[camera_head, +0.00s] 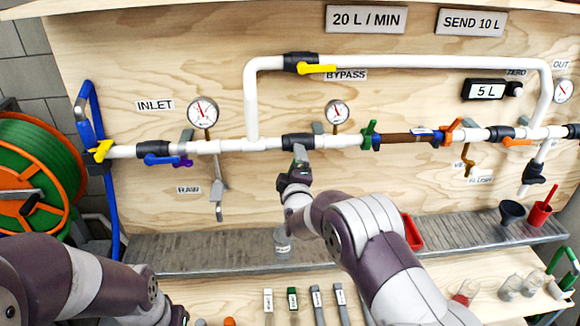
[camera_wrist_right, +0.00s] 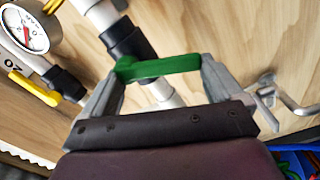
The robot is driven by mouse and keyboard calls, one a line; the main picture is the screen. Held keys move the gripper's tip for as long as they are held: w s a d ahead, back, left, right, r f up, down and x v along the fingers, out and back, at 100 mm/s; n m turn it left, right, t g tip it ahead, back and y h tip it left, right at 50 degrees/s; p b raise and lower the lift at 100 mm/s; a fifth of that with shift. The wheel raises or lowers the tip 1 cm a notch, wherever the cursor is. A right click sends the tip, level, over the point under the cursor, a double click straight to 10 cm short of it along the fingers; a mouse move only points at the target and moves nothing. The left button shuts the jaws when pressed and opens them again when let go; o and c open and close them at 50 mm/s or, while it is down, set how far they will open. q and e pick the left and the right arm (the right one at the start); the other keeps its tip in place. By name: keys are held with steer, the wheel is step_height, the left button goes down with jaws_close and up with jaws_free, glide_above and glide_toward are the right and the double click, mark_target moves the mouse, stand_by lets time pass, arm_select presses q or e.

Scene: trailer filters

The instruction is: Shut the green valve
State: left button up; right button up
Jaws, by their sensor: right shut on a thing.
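The green valve's black body (camera_head: 298,142) sits on the white pipe, left of the brown filter section. In the right wrist view its green handle (camera_wrist_right: 158,67) spans between my gripper's fingers, with the black valve body (camera_wrist_right: 128,40) behind it. The handle lies at an angle across the pipe. My right gripper (camera_head: 299,160) is at this valve and shut on the handle; it also shows in the right wrist view (camera_wrist_right: 160,72). In the head view the gripper mostly hides the handle.
A yellow bypass handle (camera_head: 316,69) is above, and a blue handle (camera_head: 160,159) is to the left. A gauge (camera_head: 337,112) is close to the right. A green clamp (camera_head: 368,135) holds the brown filter (camera_head: 408,138). A grey drip tray (camera_head: 190,252) runs below.

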steer(key=shift+d+f+n, duration=0.2)
steer(key=shift+d+n, duration=0.1)
steer(key=shift+n, duration=0.75)
steer(key=shift+d+f+n, duration=0.15)
steer(key=shift+d+n, duration=0.15)
steer(key=shift+n, duration=0.75)
steer(key=o, duration=1.1)
steer(key=shift+o, duration=0.2)
steer(key=shift+s, duration=0.15)
steer(key=s+b, duration=0.2)
steer(key=s, duration=1)
steer(key=shift+s, duration=0.25)
